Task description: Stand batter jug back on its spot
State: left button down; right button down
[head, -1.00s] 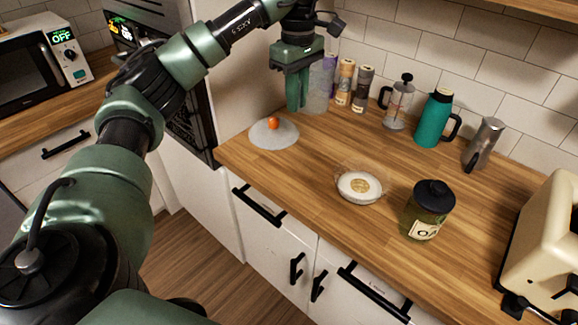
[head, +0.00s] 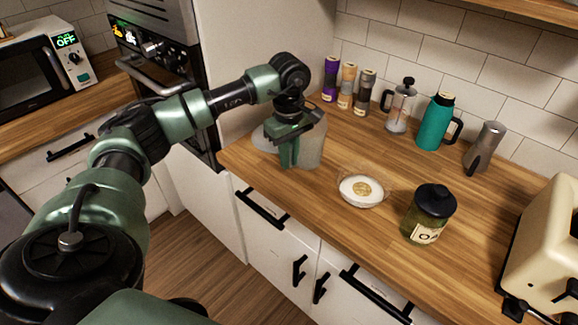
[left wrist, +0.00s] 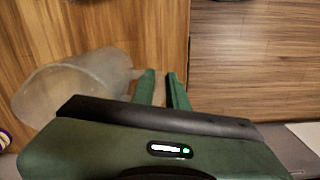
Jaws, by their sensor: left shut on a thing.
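The batter jug (head: 314,146) is a cloudy, see-through vessel at the left end of the wooden counter. My left gripper (head: 289,165) is shut on it and partly covers it. In the left wrist view the jug (left wrist: 72,86) lies left of the green fingers (left wrist: 163,76), with its handle side towards them. I cannot tell whether its base touches the counter. My right gripper is not in view.
A white bowl (head: 350,194) and a dark-lidded jar (head: 428,213) stand to the right. Bottles, a French press (head: 400,106), a teal flask (head: 434,122) and a metal pot (head: 484,147) line the wall.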

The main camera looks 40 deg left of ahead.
pick_arm(q)
notch_tip(320, 180, down, 4)
jog(key=shift+r+p, duration=0.15)
jog(key=shift+p, duration=0.3)
jog(key=shift+f, duration=0.2)
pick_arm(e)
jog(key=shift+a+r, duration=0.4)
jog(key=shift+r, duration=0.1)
pick_arm(q)
jog(key=shift+f, duration=0.2)
jog(key=c, duration=1.4)
grip_release()
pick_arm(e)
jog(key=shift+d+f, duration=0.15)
pick_arm(q)
jog(key=shift+r, duration=0.1)
